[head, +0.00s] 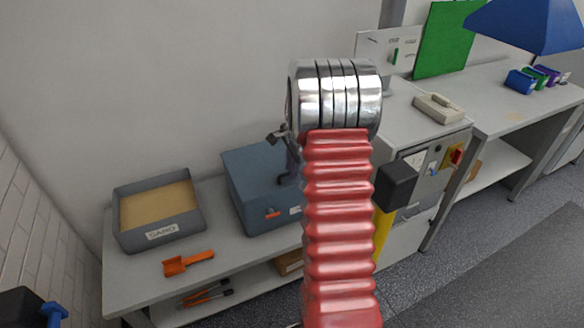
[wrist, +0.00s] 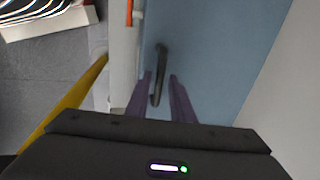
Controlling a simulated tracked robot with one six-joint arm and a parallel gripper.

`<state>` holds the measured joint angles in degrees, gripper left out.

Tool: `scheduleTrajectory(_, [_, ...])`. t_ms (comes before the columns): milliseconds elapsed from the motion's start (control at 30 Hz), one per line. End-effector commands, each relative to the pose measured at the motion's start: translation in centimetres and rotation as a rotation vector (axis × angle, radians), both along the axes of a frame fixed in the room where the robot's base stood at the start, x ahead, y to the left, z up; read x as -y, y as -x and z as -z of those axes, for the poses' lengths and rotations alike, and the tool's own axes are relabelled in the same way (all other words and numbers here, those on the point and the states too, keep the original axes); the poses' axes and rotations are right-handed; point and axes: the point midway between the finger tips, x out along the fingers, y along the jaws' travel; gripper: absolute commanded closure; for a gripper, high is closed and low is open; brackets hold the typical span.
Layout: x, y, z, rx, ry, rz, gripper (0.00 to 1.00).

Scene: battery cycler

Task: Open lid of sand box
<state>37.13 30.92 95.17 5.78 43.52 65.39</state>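A blue-grey box (head: 250,195) with a closed top stands on the bench, left of my arm in the head view. An orange latch (head: 272,214) is on its front. In the wrist view its blue surface (wrist: 220,50) carries a dark curved handle (wrist: 161,60). My gripper (wrist: 160,77) has two purple fingers, apart, with the handle between them; I cannot tell if they touch it. In the head view my arm hides most of the gripper. A grey tray labelled SAND (head: 160,237) stands further left, uncovered, with sand inside.
An orange scoop (head: 188,263) lies on the bench (head: 130,290) before the tray. Tools lie on the shelf below. A yellow post (head: 382,235) stands right of my arm; it also shows in the wrist view (wrist: 65,105). A wall is behind.

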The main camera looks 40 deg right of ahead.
Motion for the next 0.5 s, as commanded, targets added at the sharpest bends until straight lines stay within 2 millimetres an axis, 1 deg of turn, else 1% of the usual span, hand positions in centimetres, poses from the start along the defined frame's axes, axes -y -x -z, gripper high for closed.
scheduleTrajectory(33, [0.01,0.0,-0.01,0.0,0.0,0.0,0.82])
scheduleTrajectory(200, [0.02,0.02,-0.02,0.0,0.0,0.0,0.94])
scheduleTrajectory(300, [0.04,0.02,-0.03,0.0,0.0,0.0,1.0])
scheduleTrajectory(500, [0.05,0.01,-0.04,0.001,0.0,0.001,1.0])
